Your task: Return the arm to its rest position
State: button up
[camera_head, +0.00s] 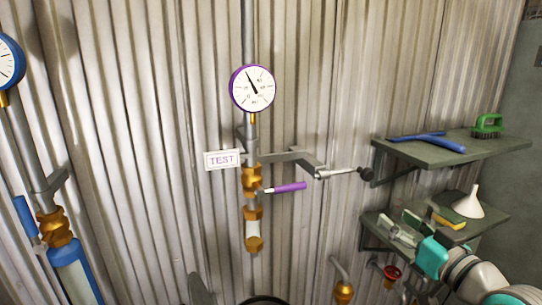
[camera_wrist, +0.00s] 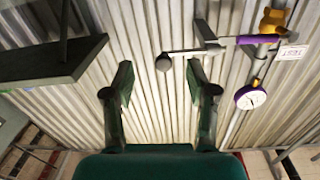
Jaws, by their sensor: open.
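My gripper (camera_head: 402,228) is at the lower right in the head view, in front of the lower shelf, with its teal wrist below it. In the wrist view my gripper (camera_wrist: 160,84) shows two dark green fingers spread wide apart. Part of my arm shows at the bottom right corner of the head view; the rest is out of frame.
A purple-rimmed gauge (camera_head: 253,88), TEST sign (camera_head: 222,159) and purple lever (camera_head: 289,188) are on the central pipe. A knobbed rod (camera_head: 342,173) sticks out right. The upper shelf (camera_head: 452,148) holds a green brush (camera_head: 487,126); the lower holds a white funnel (camera_head: 469,205) and sponge (camera_head: 447,217).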

jog(key=s+a+f+m+h, duration=0.2)
jog(key=s+f, duration=0.3)
jog(key=f, duration=0.4)
jog(key=s+a+f+m+g+h, duration=0.1)
jog(key=s+f, duration=0.4)
jog(key=f, duration=0.4)
jog(key=s+a+f+m+h, duration=0.2)
jog(key=s+f, duration=0.3)
jog(key=f, duration=0.4)
jog(key=s+a+f+n, duration=0.1)
jog(key=s+a+f, duration=0.1)
jog(key=s, duration=1.2)
jog(key=s+a+f+n+g, duration=0.1)
jog(key=s+f+n, duration=0.1)
jog(key=s, duration=1.3)
jog(key=shift+s+a+f+g, duration=0.3)
jog(key=shift+a+f, duration=0.1)
jog(key=shift+f, duration=0.05)
